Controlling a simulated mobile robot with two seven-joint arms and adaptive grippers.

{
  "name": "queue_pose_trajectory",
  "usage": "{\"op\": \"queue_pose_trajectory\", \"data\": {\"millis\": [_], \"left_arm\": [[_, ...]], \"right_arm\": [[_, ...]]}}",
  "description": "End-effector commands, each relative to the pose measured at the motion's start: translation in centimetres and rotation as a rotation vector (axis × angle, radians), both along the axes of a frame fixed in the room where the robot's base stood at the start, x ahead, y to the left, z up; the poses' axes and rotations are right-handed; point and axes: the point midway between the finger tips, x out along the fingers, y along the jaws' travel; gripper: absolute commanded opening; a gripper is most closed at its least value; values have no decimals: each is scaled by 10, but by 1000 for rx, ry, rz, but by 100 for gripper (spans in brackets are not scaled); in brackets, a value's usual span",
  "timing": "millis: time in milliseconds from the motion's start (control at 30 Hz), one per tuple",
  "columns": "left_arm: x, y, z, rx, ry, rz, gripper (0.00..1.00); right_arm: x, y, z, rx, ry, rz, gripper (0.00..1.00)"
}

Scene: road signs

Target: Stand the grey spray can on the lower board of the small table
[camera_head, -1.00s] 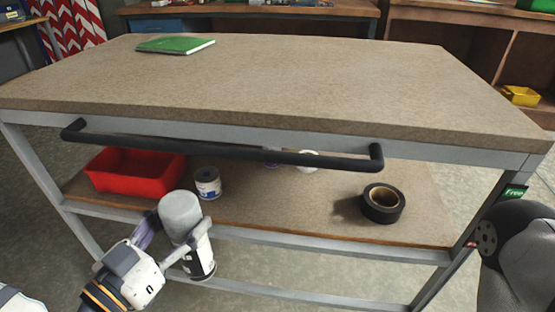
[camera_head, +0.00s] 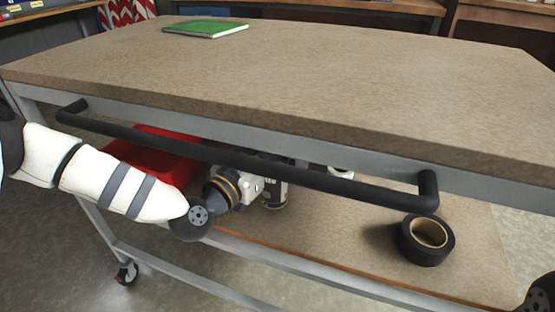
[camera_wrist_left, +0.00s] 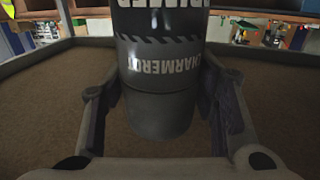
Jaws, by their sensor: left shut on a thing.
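The grey spray can (camera_head: 274,192) is under the table top, above or at the lower board (camera_head: 330,240), partly hidden by the handle bar and my gripper. My left gripper (camera_head: 258,187) reaches in below the bar and is shut on the can. In the left wrist view the can (camera_wrist_left: 160,70) stands between the two fingers, its dark label text upside down and its plain grey end lower in the picture. The can looks about upright in the head view. I cannot tell whether its base touches the board. My right gripper is not in view.
The black handle bar (camera_head: 250,160) runs along the front of the small table (camera_head: 330,75), just above my left wrist. A red bin (camera_head: 150,160) is left of the can, and a roll of black tape (camera_head: 427,240) is to the right. A green book (camera_head: 205,28) lies on top.

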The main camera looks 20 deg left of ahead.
Motion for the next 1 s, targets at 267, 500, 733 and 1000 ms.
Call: {"op": "queue_pose_trajectory", "data": {"millis": [267, 500, 733, 1000], "left_arm": [[14, -4, -30, 0, 6, 2, 0], [14, -4, -34, 0, -3, 1, 0], [14, -4, -38, 1, 1, 1, 71], [14, -3, -38, 1, 1, 1, 73]], "right_arm": [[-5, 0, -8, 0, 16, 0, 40], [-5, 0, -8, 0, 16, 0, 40], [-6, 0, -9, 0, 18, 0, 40], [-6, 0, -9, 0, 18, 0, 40]]}}
